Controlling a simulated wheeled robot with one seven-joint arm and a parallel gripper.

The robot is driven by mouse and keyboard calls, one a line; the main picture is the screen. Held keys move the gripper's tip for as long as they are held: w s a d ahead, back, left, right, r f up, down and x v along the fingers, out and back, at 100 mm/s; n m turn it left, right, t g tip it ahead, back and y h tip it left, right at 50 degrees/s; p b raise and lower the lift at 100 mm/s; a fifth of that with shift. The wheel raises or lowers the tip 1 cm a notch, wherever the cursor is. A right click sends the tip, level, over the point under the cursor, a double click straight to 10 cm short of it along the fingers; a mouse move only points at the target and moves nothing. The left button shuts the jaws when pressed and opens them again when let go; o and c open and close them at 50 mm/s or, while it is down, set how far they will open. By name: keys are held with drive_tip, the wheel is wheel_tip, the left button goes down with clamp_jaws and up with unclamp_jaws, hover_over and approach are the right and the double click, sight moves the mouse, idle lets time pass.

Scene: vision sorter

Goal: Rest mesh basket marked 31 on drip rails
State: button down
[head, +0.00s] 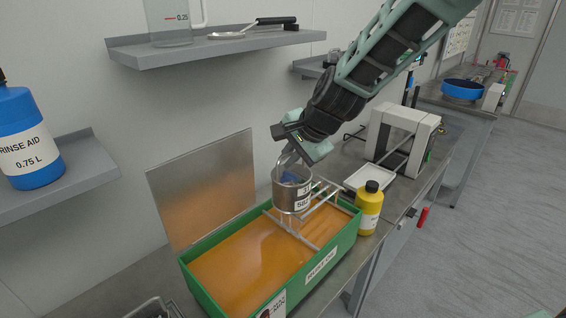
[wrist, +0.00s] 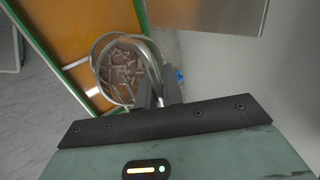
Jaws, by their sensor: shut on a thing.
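The mesh basket (head: 292,197) is a small round grey container with a white label, partly readable as "3" and "SB". My gripper (head: 290,153) is shut on its raised handle, and the basket hangs upright below it. In the wrist view the basket (wrist: 122,74) holds several small metal parts, and my gripper (wrist: 158,97) grips the handle at its near side. The drip rails (head: 325,200) are pale bars across the right part of a green tank (head: 335,255) of orange liquid. The basket overlaps the rails in the head view; I cannot tell whether it touches them.
A metal lid (head: 205,190) stands upright behind the tank. A yellow bottle (head: 370,208) stands close at the tank's right end, with a white tray (head: 370,178) and a white-and-black machine (head: 403,138) beyond. A wall shelf (head: 215,45) hangs above.

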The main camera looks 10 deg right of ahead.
drive_tip(key=w+d+b, duration=0.2)
drive_tip(key=w+d, duration=0.2)
drive_tip(key=d, duration=0.3)
drive_tip(key=shift+w, duration=0.4)
drive_tip(key=shift+r, duration=0.1)
idle(0.5)
drive_tip(key=shift+f+b, duration=1.65)
drive_tip(key=shift+f, duration=0.25)
drive_tip(key=c, duration=1.5)
unclamp_jaws()
drive_tip(key=shift+o, duration=0.2)
drive_tip(key=shift+s, duration=0.1)
